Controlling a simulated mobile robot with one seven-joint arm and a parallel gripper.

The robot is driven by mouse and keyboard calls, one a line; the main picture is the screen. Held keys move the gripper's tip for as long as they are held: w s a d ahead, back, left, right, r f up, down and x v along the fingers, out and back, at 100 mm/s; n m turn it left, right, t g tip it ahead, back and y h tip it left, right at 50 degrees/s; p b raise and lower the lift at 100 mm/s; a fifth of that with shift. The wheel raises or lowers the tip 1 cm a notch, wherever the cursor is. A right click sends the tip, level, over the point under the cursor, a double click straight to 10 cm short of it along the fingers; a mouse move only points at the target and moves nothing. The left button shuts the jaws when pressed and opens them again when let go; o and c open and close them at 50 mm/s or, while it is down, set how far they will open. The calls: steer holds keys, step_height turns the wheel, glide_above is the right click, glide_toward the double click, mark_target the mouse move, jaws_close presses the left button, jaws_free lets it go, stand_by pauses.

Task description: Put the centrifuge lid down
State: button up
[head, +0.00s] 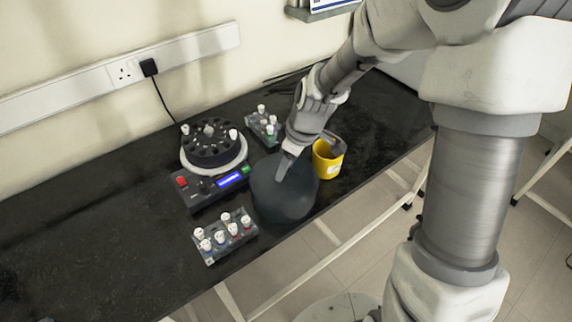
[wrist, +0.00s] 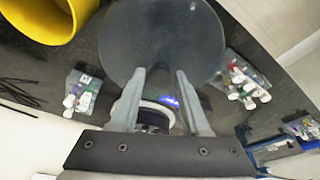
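The centrifuge lid (head: 283,197) is a dark grey, rounded dome in front of the centrifuge, on its right side, near the table's front edge. In the wrist view it is a large smooth grey disc (wrist: 165,35) beyond my fingertips. My gripper (head: 284,168) points down at the upper part of the lid. In the wrist view its two fingers (wrist: 160,75) stand apart and overlap the lower part of the disc. I cannot tell whether they clasp a knob or whether the lid rests on the table. The centrifuge (head: 212,150) is uncovered, with its dark rotor showing.
A tube rack (head: 226,240) stands close to the lid's left. Another rack (head: 262,124) is behind my gripper. A yellow cup (head: 327,165) is close to the lid's right. The black table (head: 90,260) is clear at the left. A wall socket (head: 126,72) is at the back.

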steer(key=shift+o, duration=1.1)
steer(key=shift+r, duration=0.1)
steer(key=p+v, duration=0.2)
steer(key=v, duration=1)
steer(key=s+d+r+m+t+h+p, duration=0.1)
steer(key=s+d+r+m+t, duration=0.1)
steer(key=s+d+r+m, duration=0.2)
steer(key=s+d+r+m+t+h+p, duration=0.1)
steer(key=s+d+r+m+t, duration=0.1)
steer(key=s+d+r+m, duration=0.3)
steer(key=shift+s+r+m+h, duration=0.4)
steer(key=shift+s+r+m, duration=1.4)
steer(key=shift+s, duration=2.1)
